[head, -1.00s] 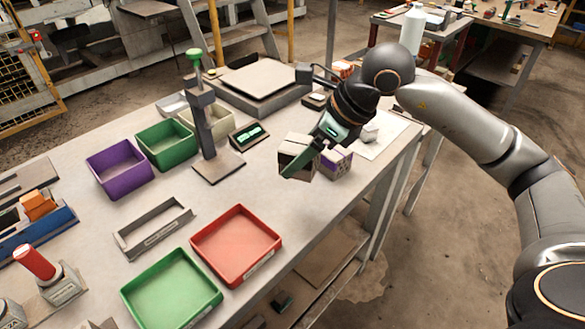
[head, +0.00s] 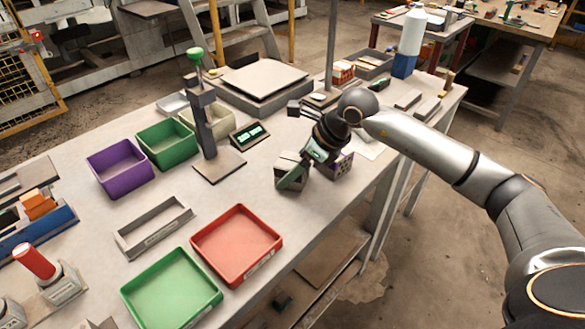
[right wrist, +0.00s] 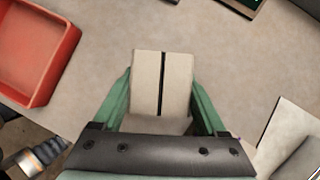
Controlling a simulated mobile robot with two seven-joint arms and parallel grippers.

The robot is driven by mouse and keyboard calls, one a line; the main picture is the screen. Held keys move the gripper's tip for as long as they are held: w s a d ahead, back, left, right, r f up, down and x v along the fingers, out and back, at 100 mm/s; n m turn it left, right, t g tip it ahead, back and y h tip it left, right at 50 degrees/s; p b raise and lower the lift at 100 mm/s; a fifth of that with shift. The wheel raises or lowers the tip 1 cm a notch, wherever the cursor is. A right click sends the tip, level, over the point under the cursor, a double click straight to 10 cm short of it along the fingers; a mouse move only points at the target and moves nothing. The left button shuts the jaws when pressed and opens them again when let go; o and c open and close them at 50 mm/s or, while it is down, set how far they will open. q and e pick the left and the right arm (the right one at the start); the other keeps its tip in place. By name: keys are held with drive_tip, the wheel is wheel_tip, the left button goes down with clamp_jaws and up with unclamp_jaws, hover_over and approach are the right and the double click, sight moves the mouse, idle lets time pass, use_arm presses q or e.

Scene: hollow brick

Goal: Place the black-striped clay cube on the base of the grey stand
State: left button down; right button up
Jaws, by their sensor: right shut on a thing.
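The black-striped clay cube (right wrist: 162,84) is pale, with one dark line down its face in the right wrist view. My right gripper (right wrist: 160,100) is shut on it, with a green finger on each side. In the head view the cube (head: 287,166) shows partly behind the right gripper (head: 296,174), over the table right of the stand; I cannot tell whether it touches the table. The grey stand (head: 207,128) has a flat base (head: 222,168), bare on top, an upright column and a green knob. My left gripper is not in view.
A purple-marked cube (head: 343,166) is just right of the gripper. A small green-screen device (head: 250,136) stands behind, between stand and gripper. Red (head: 237,246), green (head: 172,290) and purple (head: 119,168) trays lie left and in front. The table between base and cube is clear.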

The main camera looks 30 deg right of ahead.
drive_tip(key=shift+f, duration=0.15)
drive_tip(key=o, duration=1.4)
